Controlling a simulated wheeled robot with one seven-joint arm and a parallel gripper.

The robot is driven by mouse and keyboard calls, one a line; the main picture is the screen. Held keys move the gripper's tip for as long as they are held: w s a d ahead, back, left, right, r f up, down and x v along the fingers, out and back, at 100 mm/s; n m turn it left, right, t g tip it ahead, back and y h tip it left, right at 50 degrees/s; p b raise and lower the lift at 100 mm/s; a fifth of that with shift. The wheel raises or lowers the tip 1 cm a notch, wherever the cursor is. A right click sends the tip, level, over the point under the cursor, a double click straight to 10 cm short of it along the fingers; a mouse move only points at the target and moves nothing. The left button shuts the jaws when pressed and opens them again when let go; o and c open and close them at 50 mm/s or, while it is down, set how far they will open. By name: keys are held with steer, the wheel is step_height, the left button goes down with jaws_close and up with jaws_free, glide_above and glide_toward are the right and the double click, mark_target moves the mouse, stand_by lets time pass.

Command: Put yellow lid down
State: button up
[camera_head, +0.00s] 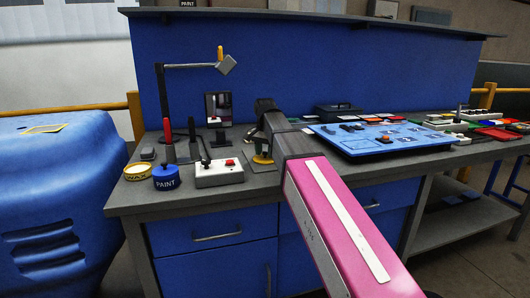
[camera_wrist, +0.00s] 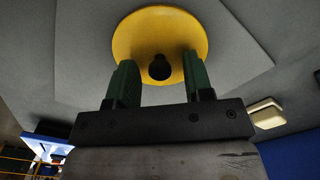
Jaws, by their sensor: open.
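The yellow lid (camera_wrist: 135,35) is a round yellow disc with a dark knob (camera_wrist: 160,68) at its middle. In the wrist view it lies over a lighter grey plate (camera_wrist: 80,60). My gripper (camera_wrist: 158,60) is open, with its green fingers apart on either side of the knob. I cannot tell whether the fingers touch the lid. In the head view a small yellow piece (camera_head: 262,158), likely the lid, shows below the end of my arm, on a grey plate on the bench.
On the bench to the left stand a blue paint can (camera_head: 166,180), a yellow wax tin (camera_head: 137,170) and a white box with a red button (camera_head: 219,173). A lamp (camera_head: 190,66) stands behind them. A blue panel (camera_head: 375,138) lies to the right.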

mark_target(265, 153)
step_height(265, 153, up, 12)
steer(key=shift+r, duration=0.15)
stand_by(0.5)
steer(key=shift+s, duration=0.1)
